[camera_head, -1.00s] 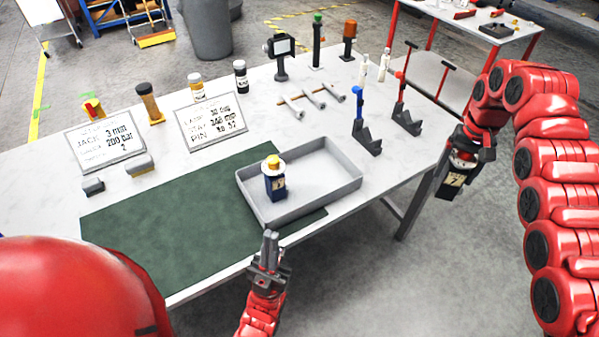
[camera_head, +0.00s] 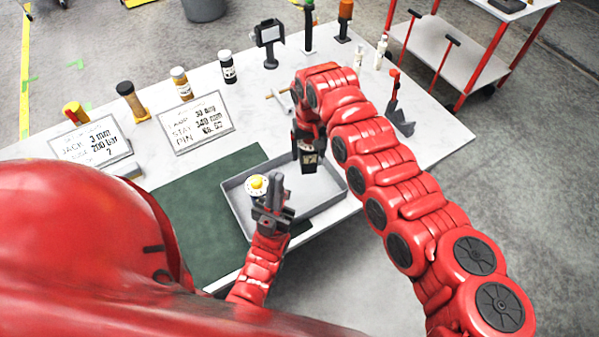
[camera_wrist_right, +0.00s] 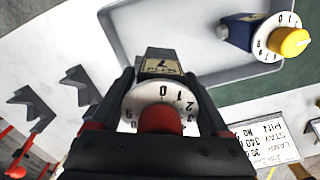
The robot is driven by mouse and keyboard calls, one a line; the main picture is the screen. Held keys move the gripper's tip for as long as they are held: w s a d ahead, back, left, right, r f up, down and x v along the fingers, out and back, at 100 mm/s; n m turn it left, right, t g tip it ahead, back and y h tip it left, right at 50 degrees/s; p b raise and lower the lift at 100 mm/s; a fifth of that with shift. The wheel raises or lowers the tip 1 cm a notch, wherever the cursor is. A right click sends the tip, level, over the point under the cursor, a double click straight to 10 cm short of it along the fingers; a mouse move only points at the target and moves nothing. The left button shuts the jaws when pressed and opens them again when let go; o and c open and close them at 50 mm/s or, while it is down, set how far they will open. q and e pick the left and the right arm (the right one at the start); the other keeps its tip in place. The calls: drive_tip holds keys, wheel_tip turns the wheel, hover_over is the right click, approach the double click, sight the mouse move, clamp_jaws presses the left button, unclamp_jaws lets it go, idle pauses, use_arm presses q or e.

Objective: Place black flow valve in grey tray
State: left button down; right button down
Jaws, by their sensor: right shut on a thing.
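The black flow valve (camera_head: 309,161) has a pale label, and in the right wrist view it shows a white numbered dial (camera_wrist_right: 160,100) and a red knob. My right gripper (camera_head: 308,140) is shut on it and holds it over the back of the grey tray (camera_head: 327,211). Its height above the tray floor is hard to tell. A dark blue valve with a yellow knob (camera_head: 257,182) stands at the tray's left side; it also shows in the right wrist view (camera_wrist_right: 238,32). My left gripper (camera_head: 271,192) is in front of it, hiding its body; the finger gap is unclear.
A green mat (camera_head: 200,205) lies left of the tray. Two sign plates (camera_head: 196,124), several bottles and a black-framed screen stand (camera_head: 270,42) are farther back. A dark bracket (camera_head: 399,120) stands to the right. My right arm hides part of the table.

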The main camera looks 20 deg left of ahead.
sight(308, 169)
wheel_tip(308, 169, down, 6)
drive_tip(key=shift+w+r+b, duration=0.1)
drive_tip(key=shift+b, duration=1.1)
drive_tip(key=shift+f+b, duration=0.8)
drive_tip(key=shift+f, duration=0.55)
drive_tip(key=shift+f, duration=0.2)
unclamp_jaws()
drive_tip(key=shift+r, duration=0.1)
